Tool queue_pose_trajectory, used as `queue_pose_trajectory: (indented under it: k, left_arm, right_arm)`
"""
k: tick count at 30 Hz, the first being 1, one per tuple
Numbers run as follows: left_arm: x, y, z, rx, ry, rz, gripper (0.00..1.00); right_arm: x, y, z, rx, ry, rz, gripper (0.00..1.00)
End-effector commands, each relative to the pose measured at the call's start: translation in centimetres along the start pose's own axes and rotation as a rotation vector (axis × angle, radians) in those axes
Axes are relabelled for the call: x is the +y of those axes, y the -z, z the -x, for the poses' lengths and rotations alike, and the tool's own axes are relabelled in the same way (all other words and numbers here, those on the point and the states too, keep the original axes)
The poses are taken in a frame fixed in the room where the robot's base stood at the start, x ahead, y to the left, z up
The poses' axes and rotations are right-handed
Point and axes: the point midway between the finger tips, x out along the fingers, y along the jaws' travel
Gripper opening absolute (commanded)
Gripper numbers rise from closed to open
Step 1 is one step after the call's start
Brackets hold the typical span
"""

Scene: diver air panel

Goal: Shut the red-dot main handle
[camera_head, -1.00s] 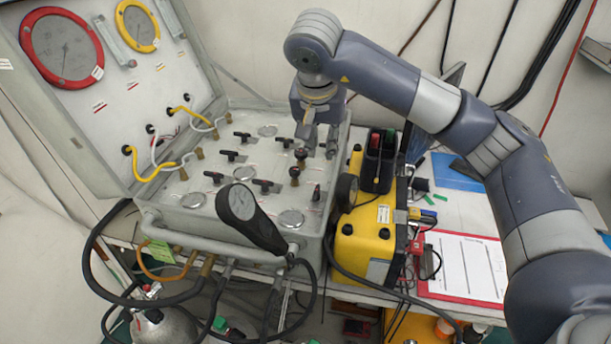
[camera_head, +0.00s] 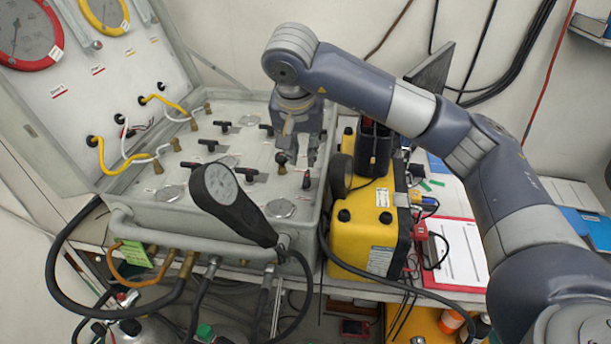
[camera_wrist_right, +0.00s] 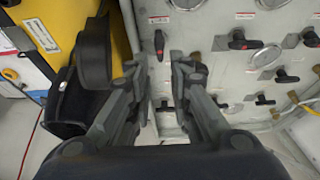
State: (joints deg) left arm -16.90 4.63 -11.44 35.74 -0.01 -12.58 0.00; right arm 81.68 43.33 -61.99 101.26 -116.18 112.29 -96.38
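The grey panel (camera_head: 140,205) carries several black T-shaped handles, including one at its front middle (camera_head: 250,174) and one in the wrist view (camera_wrist_right: 238,40). Small red marks show at several handles in the wrist view, so I cannot tell which is the red-dot main handle. My right gripper (camera_head: 298,155) points down over the panel's right side. In the wrist view (camera_wrist_right: 159,70) its fingers are apart with nothing between them. My left gripper is out of view.
A yellow case (camera_head: 372,225) stands close to the panel's right side. A black handheld gauge (camera_head: 232,205) rises at the panel's front. The open lid (camera_head: 90,110) with gauges and yellow hoses is at left. A red clipboard (camera_head: 452,283) lies at right.

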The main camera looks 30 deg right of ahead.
Motion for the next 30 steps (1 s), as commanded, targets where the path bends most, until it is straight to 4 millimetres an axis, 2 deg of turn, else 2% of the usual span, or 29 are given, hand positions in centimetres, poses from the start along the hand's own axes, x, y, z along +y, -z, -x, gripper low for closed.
queue_pose_trajectory:
  k: [4, 9, 15, 21, 28, 30]
  left_arm:
    - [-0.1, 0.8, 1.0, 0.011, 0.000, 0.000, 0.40]
    - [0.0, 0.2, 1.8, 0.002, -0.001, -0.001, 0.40]
    - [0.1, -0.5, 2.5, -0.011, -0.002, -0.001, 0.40]
    - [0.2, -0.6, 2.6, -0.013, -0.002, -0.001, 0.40]
    - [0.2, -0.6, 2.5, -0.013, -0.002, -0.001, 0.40]
    - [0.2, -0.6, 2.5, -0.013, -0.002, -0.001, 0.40]
  right_arm:
    - [0.1, 0.0, -2.4, -0.004, -0.005, 0.000, 0.20]
    - [0.1, 0.1, -5.7, -0.004, -0.005, -0.001, 0.20]
    - [0.1, 0.1, -8.5, -0.002, -0.002, 0.000, 0.20]
    - [0.0, 0.0, -9.6, 0.001, -0.001, 0.000, 0.20]
    - [0.0, 0.0, -9.7, 0.001, 0.000, 0.000, 0.20]
    - [0.0, 0.0, -9.7, 0.001, 0.000, 0.000, 0.04]
